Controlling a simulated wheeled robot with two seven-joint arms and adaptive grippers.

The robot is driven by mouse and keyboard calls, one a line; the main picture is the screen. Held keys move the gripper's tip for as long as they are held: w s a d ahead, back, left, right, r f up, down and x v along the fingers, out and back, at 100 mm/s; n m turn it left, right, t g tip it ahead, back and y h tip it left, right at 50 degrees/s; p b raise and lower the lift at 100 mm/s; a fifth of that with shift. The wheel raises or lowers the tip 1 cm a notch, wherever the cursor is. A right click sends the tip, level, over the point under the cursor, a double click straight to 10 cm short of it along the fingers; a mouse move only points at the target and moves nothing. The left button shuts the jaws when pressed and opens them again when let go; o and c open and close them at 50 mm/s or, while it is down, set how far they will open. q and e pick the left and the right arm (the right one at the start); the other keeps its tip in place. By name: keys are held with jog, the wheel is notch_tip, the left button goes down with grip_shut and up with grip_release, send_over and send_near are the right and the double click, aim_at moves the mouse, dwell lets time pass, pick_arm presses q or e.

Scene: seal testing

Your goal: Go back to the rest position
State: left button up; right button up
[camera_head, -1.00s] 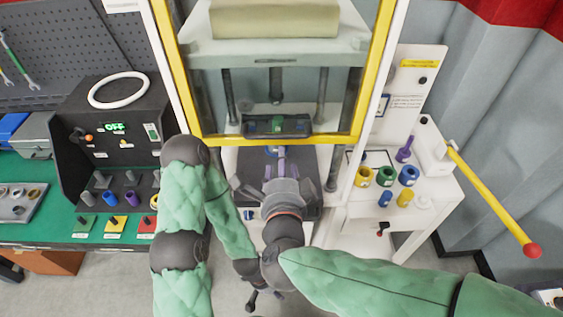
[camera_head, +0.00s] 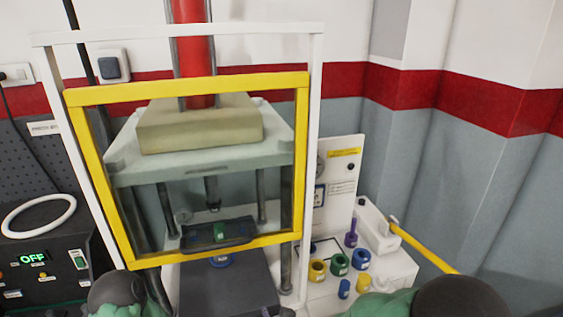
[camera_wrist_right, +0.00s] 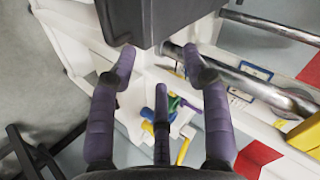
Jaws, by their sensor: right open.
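My right gripper (camera_wrist_right: 159,62) shows in the right wrist view with its purple fingers spread apart and nothing between them. Its fingertips are close to the edge of a dark block (camera_wrist_right: 165,22); I cannot tell if they touch it. My left gripper is out of view.
A press with a yellow-framed guard (camera_head: 190,90) and dark base (camera_head: 228,285) stands ahead. Right of it are several coloured ring parts (camera_head: 339,263) and a yellow lever (camera_head: 425,248). A control box (camera_head: 50,268) reading OFF and a white ring (camera_head: 38,215) are left.

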jog(key=s+d+f+n+g+b, duration=0.1)
jog(key=s+d+f+n+g, duration=0.2)
jog(key=f, duration=0.7)
jog(key=s+d+f+g+b, duration=0.15)
jog(key=s+d+f, duration=0.35)
jog(key=f, duration=0.5)
jog(key=s+d+f+n+g+y, duration=0.1)
jog(key=s+d+f+g, duration=0.3)
jog(key=s+f, duration=0.6)
jog(key=shift+s+n+g+b, duration=0.4)
jog(key=shift+s+n+g, duration=0.15)
jog(key=shift+n, duration=0.35)
